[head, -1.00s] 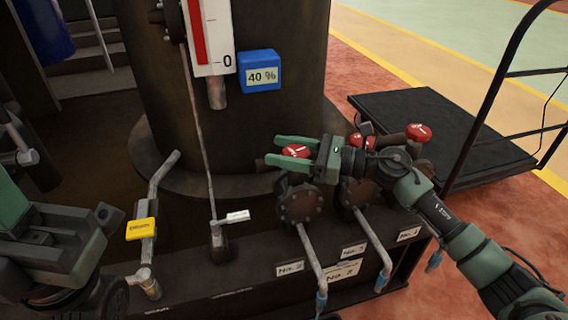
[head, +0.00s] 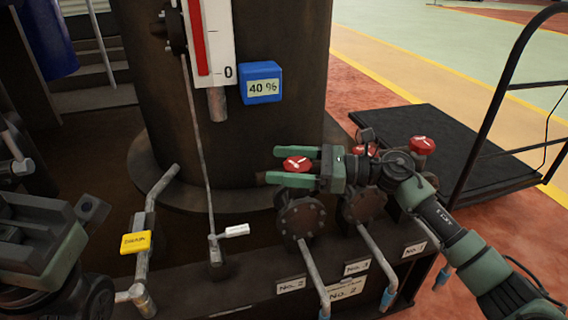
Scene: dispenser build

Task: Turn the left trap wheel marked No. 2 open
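The left trap wheel (head: 298,164) is a small red handwheel with a white mark, on top of a dark round flanged trap body (head: 301,215). A white label reading No. 2 (head: 290,285) is on the beam below it. My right gripper (head: 290,165) comes in from the right, its green fingers on either side of the wheel. The fingers look apart, with the wheel between them; whether they touch it is unclear.
Two more red wheels, a middle one (head: 366,150) partly behind my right wrist and a right one (head: 421,146), stand nearby. A yellow-tagged pipe (head: 136,242) and white-handled lever (head: 236,231) are left. A railed platform (head: 440,140) is right.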

